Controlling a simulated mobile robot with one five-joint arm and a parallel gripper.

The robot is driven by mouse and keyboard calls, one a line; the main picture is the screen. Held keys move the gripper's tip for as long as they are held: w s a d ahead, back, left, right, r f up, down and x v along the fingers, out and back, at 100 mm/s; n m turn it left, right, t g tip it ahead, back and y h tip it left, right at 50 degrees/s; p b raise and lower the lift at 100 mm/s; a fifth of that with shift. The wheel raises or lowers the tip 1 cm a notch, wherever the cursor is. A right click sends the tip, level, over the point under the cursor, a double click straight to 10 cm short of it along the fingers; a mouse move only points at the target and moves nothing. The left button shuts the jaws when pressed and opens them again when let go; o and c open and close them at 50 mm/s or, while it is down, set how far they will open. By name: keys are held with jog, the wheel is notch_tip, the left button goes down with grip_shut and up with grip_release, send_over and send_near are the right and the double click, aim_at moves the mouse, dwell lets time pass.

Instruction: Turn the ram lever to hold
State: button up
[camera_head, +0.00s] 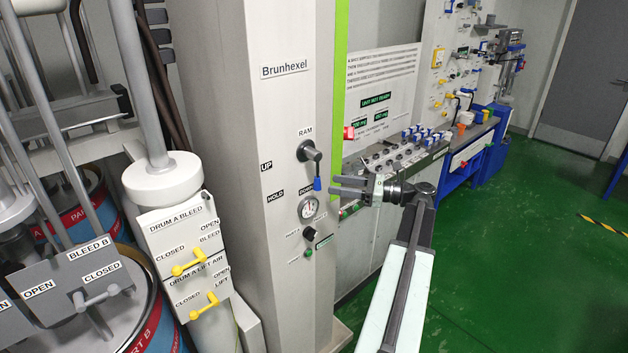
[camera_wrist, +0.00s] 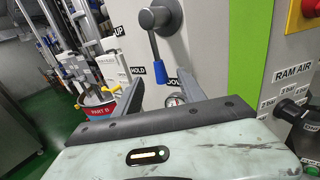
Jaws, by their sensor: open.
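The ram lever (camera_head: 311,161) sits on the grey column under the RAM label. It has a dark round hub, a short stem and a blue tip (camera_head: 317,184). It points downward, slightly right, with the tip by the partly covered DOWN label (camera_head: 306,190). The HOLD label (camera_head: 275,197) is lower left of the hub, and UP (camera_head: 266,165) is left. My gripper (camera_head: 334,185) is open and empty just right of the blue tip. In the wrist view the lever's blue tip (camera_wrist: 157,72) appears between the spread fingers (camera_wrist: 161,84), seemingly beyond them; contact cannot be told.
A pressure gauge (camera_head: 308,207) and a black knob (camera_head: 309,234) lie below the lever. The bleed valve panel (camera_head: 184,240) with yellow handles stands left. A bench panel with blue-capped switches (camera_head: 425,132) is behind my arm.

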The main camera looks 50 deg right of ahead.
aim_at(317, 182)
jog(key=x, duration=0.7)
jog(key=shift+f, duration=0.1)
grip_shut()
dwell(1.1)
